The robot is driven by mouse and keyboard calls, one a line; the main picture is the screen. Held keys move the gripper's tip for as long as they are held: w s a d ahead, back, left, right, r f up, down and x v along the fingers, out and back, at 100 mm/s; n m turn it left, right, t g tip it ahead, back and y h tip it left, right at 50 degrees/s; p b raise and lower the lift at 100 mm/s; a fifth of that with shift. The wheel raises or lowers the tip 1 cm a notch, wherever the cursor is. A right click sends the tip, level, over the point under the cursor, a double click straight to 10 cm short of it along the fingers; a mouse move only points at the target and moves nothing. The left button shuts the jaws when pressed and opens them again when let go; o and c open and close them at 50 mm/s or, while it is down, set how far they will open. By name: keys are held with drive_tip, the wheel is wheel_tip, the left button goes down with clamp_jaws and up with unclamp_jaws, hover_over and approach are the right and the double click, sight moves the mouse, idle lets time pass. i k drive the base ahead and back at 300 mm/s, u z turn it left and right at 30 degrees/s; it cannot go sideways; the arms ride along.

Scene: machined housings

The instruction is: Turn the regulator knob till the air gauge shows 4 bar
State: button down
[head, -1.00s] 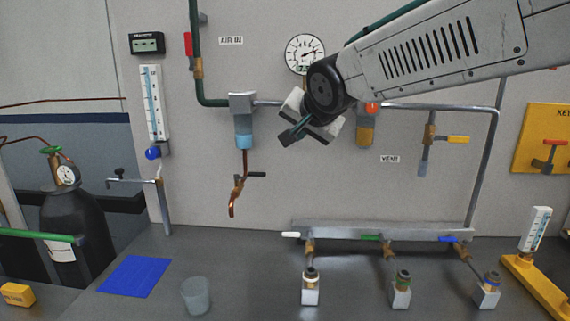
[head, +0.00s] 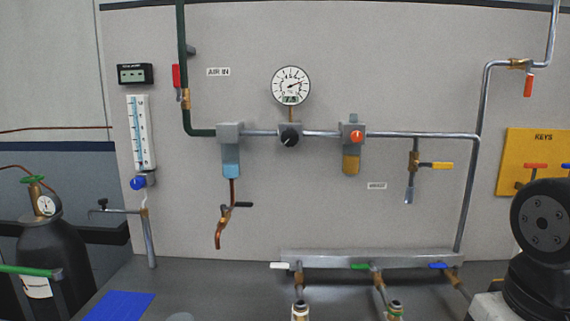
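The round white air gauge (head: 291,86) is on the wall panel at upper centre in the head view. Its needle points right and slightly up; the scale figures are too small to read surely. The black regulator knob (head: 289,138) is on the grey pipe straight below the gauge and is fully uncovered, with a pale mark on its face. Nothing touches it. My gripper is not in view; only a black joint of my arm shows at the lower right, well away from the knob.
Left of the knob is a grey filter with a blue bowl (head: 231,170). Right of it is a unit with an orange-red knob (head: 357,136) and amber bowl. A yellow-handled valve (head: 436,165) sticks out farther right. A manifold (head: 375,259) runs below. The space before the gauge is clear.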

sight(290, 137)
drive_tip(key=z, duration=1.8)
drive_tip(key=k, duration=1.15)
drive_tip(key=u, duration=1.65)
drive_tip(key=i, duration=0.5)
